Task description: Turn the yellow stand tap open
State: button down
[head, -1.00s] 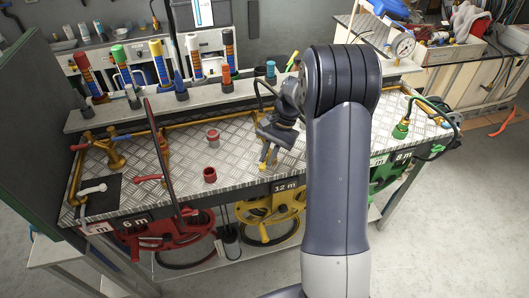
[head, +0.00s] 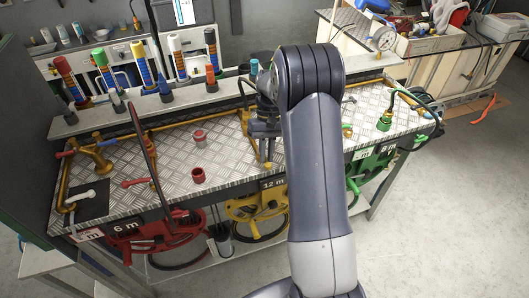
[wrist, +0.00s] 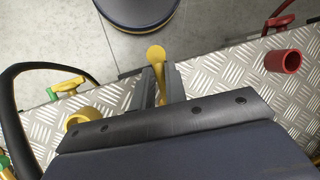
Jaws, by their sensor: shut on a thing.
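The yellow tap lever (wrist: 156,54) shows in the wrist view as a slim yellow handle with a round end, between the two jaws of my gripper (wrist: 157,84). My gripper is shut on it. In the head view my gripper (head: 266,150) is at the bench's front edge above the 12 m label, with a bit of the yellow lever below the jaws. The tap's body and spout are hidden by my arm and gripper. A yellow ring socket (wrist: 80,118) is on the tread-plate top left of the jaws in the wrist view.
A red socket (head: 198,176) and a red lever (head: 134,183) with a dark hose arch stand left on the bench. A yellow reel (head: 243,211) hangs below, beside a red reel (head: 160,235). A green fitting (head: 385,121) with a looped hose is at right. Coloured nozzles line the back shelf.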

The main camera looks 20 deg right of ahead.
dwell(0.4)
jog(key=c, duration=1.4)
grip_release()
jog(key=shift+d, duration=0.1)
jog(key=shift+c, duration=0.2)
jog(key=b+v, duration=0.1)
jog(key=v, duration=1)
jog(key=shift+f, duration=0.15)
jog(key=p+x, duration=0.1)
jog(key=x, duration=0.9)
jog(key=shift+s+f, duration=0.2)
jog(key=shift+f, duration=0.1)
